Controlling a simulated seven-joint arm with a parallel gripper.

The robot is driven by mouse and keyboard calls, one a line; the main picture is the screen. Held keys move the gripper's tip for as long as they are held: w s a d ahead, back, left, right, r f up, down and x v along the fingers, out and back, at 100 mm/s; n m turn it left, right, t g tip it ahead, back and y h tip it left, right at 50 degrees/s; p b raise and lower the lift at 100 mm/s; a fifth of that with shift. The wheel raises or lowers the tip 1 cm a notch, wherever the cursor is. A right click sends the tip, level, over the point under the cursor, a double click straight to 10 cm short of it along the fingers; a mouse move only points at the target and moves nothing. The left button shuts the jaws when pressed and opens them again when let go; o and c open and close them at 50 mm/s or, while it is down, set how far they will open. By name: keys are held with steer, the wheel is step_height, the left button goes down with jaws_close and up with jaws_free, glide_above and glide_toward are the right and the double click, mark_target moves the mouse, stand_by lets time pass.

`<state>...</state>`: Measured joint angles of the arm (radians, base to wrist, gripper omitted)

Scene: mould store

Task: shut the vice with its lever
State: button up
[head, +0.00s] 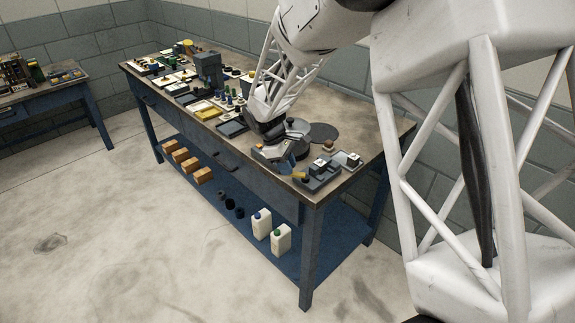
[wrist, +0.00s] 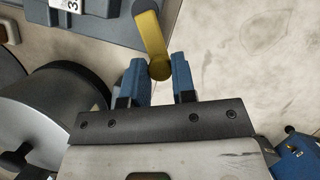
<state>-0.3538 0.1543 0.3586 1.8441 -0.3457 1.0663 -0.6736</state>
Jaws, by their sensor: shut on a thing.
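The vice (head: 318,181) is a low grey body near the front right corner of the bench. Part of its grey body (wrist: 105,32) with a white number label shows at the top of the wrist view. Its yellow lever (wrist: 149,35) has a dark pivot end at the top and a rounded free end lower down. The lever also shows in the head view (head: 300,175). My gripper (wrist: 157,70) has blue fingers on both sides of the lever's free end and is shut on it. In the head view my gripper (head: 287,165) hides part of the vice area. The jaw gap cannot be made out.
Dark round discs (head: 323,132) lie behind my gripper; a round grey body (wrist: 45,115) is close on the left in the wrist view. Many small parts and trays crowd the bench's far left. The bench's front edge (head: 232,170) is close to my gripper.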

steer(key=shift+s, duration=0.1)
steer(key=o, duration=0.6)
steer(key=shift+o, duration=0.2)
steer(key=v, duration=0.7)
steer(key=shift+a+r, duration=0.2)
steer(key=shift+r, duration=0.15)
